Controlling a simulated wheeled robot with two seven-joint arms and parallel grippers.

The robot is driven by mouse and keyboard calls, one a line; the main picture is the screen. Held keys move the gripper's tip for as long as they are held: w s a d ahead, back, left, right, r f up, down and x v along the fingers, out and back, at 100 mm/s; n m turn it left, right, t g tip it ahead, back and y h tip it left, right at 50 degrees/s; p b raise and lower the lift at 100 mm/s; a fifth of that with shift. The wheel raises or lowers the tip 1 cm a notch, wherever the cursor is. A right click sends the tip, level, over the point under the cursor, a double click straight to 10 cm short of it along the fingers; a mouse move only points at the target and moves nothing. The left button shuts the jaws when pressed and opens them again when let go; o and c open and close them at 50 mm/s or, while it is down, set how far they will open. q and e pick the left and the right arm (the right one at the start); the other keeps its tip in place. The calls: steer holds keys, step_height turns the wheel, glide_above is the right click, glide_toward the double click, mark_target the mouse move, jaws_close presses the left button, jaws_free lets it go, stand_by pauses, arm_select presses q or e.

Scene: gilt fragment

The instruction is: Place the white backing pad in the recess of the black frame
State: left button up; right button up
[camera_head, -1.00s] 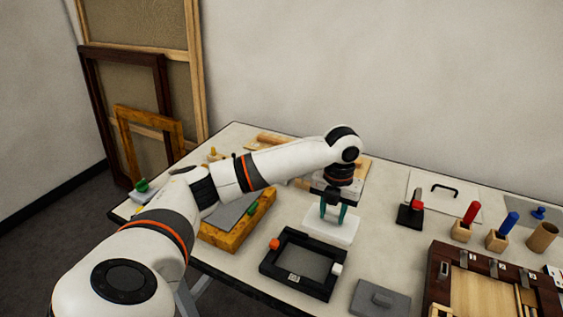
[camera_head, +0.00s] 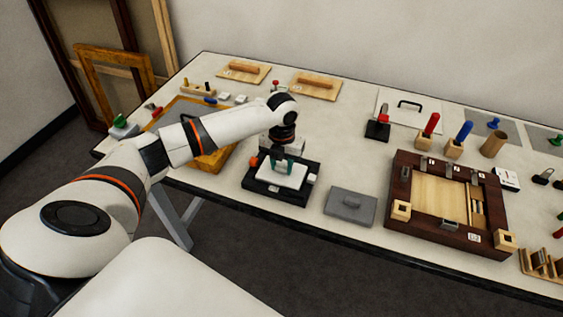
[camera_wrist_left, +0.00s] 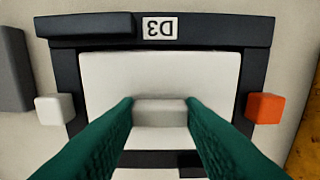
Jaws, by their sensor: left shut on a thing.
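The white backing pad (camera_head: 287,174) is over the opening of the black frame (camera_head: 263,188), between its side bars. My left gripper (camera_head: 281,166) is shut on the pad's raised grip from above. In the left wrist view the green fingers (camera_wrist_left: 160,112) hold the grip, and the pad (camera_wrist_left: 160,75) fits closely inside the frame (camera_wrist_left: 257,60), whose bar with the D3 label is at the top. I cannot tell whether the pad rests in the recess or hangs slightly above it. The right gripper is not in view.
The frame has an orange block (camera_wrist_left: 265,108) and a white block (camera_wrist_left: 54,107) on opposite sides. An ochre frame (camera_head: 212,161) lies behind my left arm.

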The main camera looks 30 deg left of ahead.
mark_target(282, 166)
arm_select(q)
steer(key=shift+f, duration=0.25)
steer(key=shift+f, duration=0.1)
steer(key=o, duration=1)
steer(key=shift+c, duration=0.2)
step_height(282, 166, up, 12)
steer(key=b, duration=0.1)
steer(key=shift+b, duration=0.3)
